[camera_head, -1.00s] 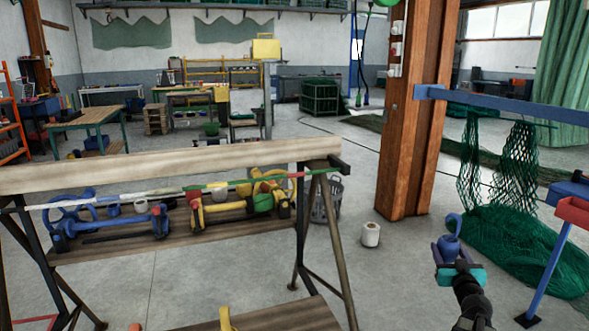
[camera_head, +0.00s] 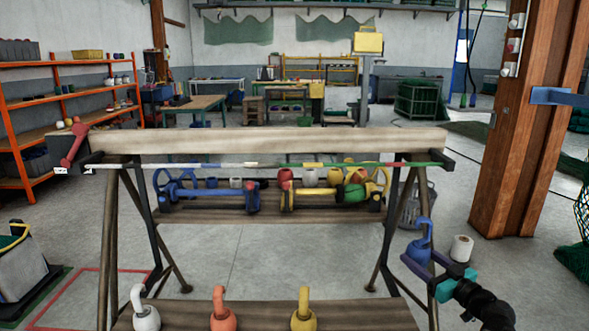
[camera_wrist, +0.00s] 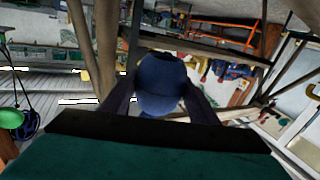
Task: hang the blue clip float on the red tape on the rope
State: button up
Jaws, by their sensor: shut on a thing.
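My gripper (camera_head: 428,262) is at the right of the trestle frame, shut on the blue clip float (camera_head: 419,251). The float is upright with its hook on top. In the wrist view the float (camera_wrist: 160,84) sits between the two dark fingers (camera_wrist: 158,98). The rope (camera_head: 275,164) runs across the trestle, just below the top beam, with coloured tape bands. A red tape band (camera_head: 312,165) shows right of the middle.
The trestle's top beam (camera_head: 260,142) is above and behind the rope. A shelf behind holds blue and yellow tools. A wooden post (camera_head: 525,130) stands at right.

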jog(key=s+a+f+n+g+y+b, duration=0.1)
jog(key=s+a+f+n+g+y, duration=0.2)
jog(key=a, duration=0.7)
jog(key=s+a+f+n+g+y+b, duration=0.1)
jog(key=a+n+g+y+b, duration=0.3)
jog(key=a, duration=0.7)
notch_tip(320, 180, up, 10)
jog(key=p, duration=2.1)
jog(key=shift+d+r+m+t+y, duration=0.2)
jog(key=shift+d+m+t+y, duration=0.05)
jog(key=shift+m+t+y, duration=0.15)
jog(key=shift+s, duration=0.1)
